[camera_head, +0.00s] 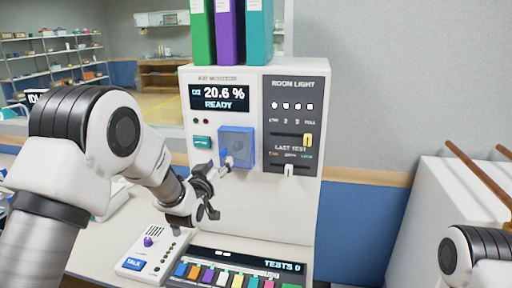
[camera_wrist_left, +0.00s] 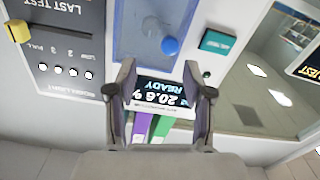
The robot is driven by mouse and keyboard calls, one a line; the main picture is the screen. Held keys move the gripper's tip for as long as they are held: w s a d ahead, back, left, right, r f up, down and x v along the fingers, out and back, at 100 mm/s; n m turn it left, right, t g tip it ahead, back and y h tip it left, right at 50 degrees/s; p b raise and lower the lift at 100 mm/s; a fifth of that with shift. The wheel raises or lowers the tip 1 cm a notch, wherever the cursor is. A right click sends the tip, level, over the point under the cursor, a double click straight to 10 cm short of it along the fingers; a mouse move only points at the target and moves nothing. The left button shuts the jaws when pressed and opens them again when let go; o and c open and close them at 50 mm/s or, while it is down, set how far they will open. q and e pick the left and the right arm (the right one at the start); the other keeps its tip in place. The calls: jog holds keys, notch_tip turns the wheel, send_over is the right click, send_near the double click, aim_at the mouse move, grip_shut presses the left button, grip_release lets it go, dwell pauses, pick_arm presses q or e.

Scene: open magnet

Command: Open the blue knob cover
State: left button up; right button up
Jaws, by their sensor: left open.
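The blue cover (camera_head: 241,141) is a square panel on the front of the white monitor, below the READY display. It looks shut and lies against the monitor face. A small knob (camera_head: 228,161) stands out at its lower left. In the left wrist view, the blue cover (camera_wrist_left: 138,42) is upside down, and a round blue knob end (camera_wrist_left: 170,46) shows on it. My left gripper (camera_head: 212,192) is just below and left of the cover in the head view. In the left wrist view its two fingers (camera_wrist_left: 158,78) are apart and empty, with the knob beyond their tips. My right gripper is out of view.
The white monitor (camera_head: 265,208) has yellow and white sliders at right and a teal button (camera_head: 202,142) left of the cover. Binders (camera_head: 229,32) stand on top. An intercom (camera_head: 145,250) and a row of coloured pieces (camera_head: 222,276) lie below my left gripper.

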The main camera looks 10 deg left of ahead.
aim_at(222, 153)
pick_arm(q)
jog(key=w+p, duration=0.1)
jog(key=w, duration=0.1)
jog(key=w+p, duration=0.1)
jog(key=w, duration=0.5)
jog(key=shift+w+a+p, duration=0.1)
jog(key=shift+a+p, duration=0.15)
jog(key=shift+p, duration=0.15)
jog(key=shift+a, duration=0.45)
jog(key=shift+c, duration=1.3)
jog(key=c, duration=0.5)
grip_shut()
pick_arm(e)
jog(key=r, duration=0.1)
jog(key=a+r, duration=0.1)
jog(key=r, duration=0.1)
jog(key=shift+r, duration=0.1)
